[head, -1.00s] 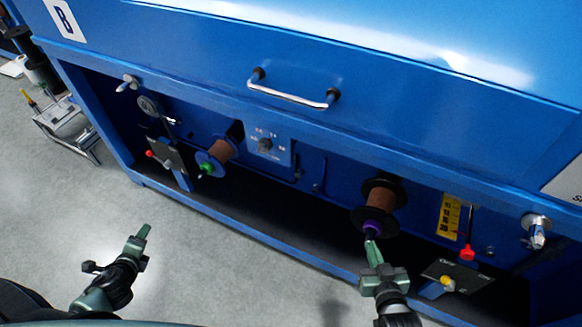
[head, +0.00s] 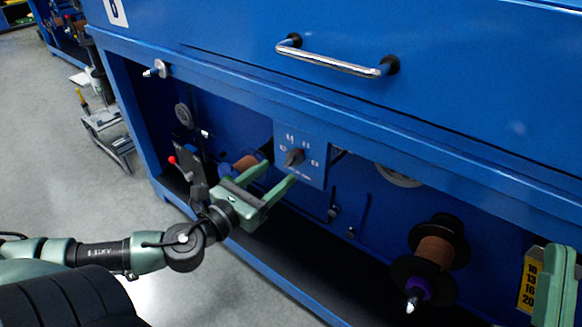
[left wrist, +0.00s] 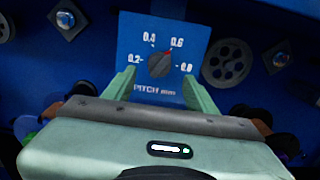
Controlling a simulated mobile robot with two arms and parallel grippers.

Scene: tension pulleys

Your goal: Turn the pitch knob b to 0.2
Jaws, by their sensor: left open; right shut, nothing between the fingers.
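The pitch knob (head: 294,157) is a dark dial on a blue panel under the machine's front beam. In the left wrist view the knob (left wrist: 159,64) sits among the marks 0.2, 0.4, 0.6 and 0.8, above the word PITCH. Its red mark points up and right, close to 0.6. My left gripper (head: 279,176) is open just in front of the panel. In the left wrist view its fingers (left wrist: 159,80) stand left and right below the knob, apart from it. My right gripper (head: 558,270) is shut and empty at the right edge.
A copper-coloured spool (head: 434,252) with a purple hub sticks out right of the panel. Another spool (head: 244,162) is partly hidden behind my left gripper. A chrome handle (head: 335,60) is above. A red-tipped lever (head: 173,160) is at the left.

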